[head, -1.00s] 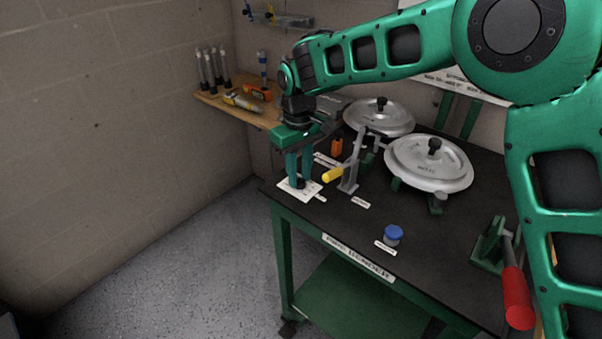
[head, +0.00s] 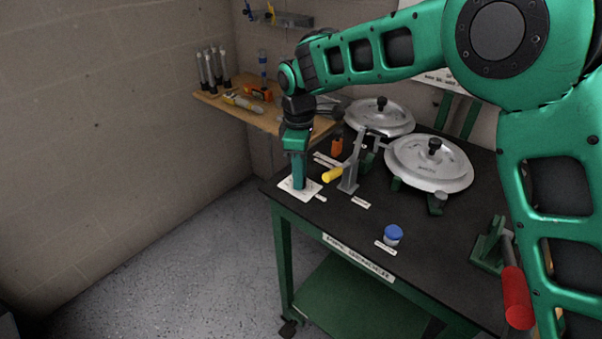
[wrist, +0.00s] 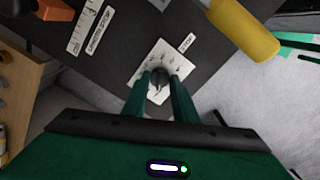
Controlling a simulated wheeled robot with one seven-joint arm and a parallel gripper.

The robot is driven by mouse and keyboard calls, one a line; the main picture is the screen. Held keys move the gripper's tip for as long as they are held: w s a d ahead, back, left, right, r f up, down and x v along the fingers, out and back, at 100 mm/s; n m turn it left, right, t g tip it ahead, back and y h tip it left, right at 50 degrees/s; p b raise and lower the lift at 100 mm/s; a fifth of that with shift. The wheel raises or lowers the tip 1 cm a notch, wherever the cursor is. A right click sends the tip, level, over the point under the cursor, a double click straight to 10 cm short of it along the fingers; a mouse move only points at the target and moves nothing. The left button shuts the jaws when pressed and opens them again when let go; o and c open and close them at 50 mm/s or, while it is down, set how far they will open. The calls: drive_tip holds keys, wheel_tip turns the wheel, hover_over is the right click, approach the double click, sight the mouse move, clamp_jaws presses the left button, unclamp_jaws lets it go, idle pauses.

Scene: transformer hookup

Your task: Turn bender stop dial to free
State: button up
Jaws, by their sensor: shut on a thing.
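The bender stop dial is a dark knob (wrist: 158,77) on a white marked plate (head: 312,193) at the near left corner of the black bench top. The plate also shows in the wrist view (wrist: 160,53). My gripper (head: 299,186) points straight down over the plate. In the wrist view its two green fingers (wrist: 159,90) are shut on the knob, one on each side. In the head view the fingers hide the knob. The markings on the plate are too small to read, so I cannot tell the dial's setting.
A lever with a yellow grip (head: 332,175) stands close right of the plate. Two round silver lidded pans (head: 430,165) sit behind it. A blue-capped jar (head: 393,234) and a red-handled lever (head: 517,298) are to the right. A wooden shelf (head: 240,110) is behind left.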

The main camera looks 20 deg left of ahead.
drive_tip(key=shift+w+d, duration=0.2)
drive_tip(key=shift+w, duration=0.05)
drive_tip(key=o, duration=1)
drive_tip(key=shift+o, duration=0.2)
drive_tip(key=shift+s, duration=0.1)
drive_tip(key=shift+a, duration=0.1)
drive_tip(key=shift+r, duration=0.15)
wheel_tip(320, 180, up, 10)
drive_tip(key=shift+r, duration=0.25)
